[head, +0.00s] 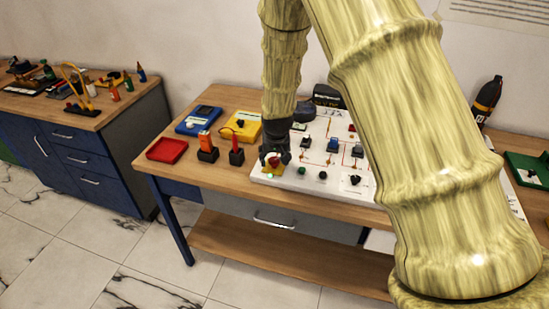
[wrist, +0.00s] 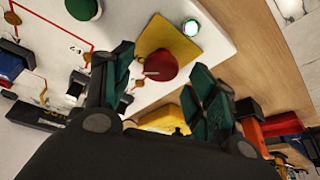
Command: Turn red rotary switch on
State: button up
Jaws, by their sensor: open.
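The red rotary switch (wrist: 163,64) is a round red knob with a pale line mark, on a yellow square plate (wrist: 170,35). It is at the front left corner of the white panel (head: 262,179). In the head view the red knob (head: 274,160) is partly hidden by my gripper (head: 275,154). In the wrist view my gripper (wrist: 162,76) is open, with one dark green finger pad on each side of the knob. I cannot tell whether the pads touch it.
A green button (head: 302,170) and a black knob (head: 354,181) stand to the right. A red tray (head: 167,150), an orange-topped holder (head: 206,145) and a yellow meter (head: 241,125) lie on the table to the left.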

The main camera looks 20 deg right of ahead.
jog(key=d+v, duration=0.1)
jog(key=v, duration=0.9)
jog(key=shift+a+r, duration=0.4)
jog(key=shift+a, duration=0.1)
jog(key=shift+s, duration=0.1)
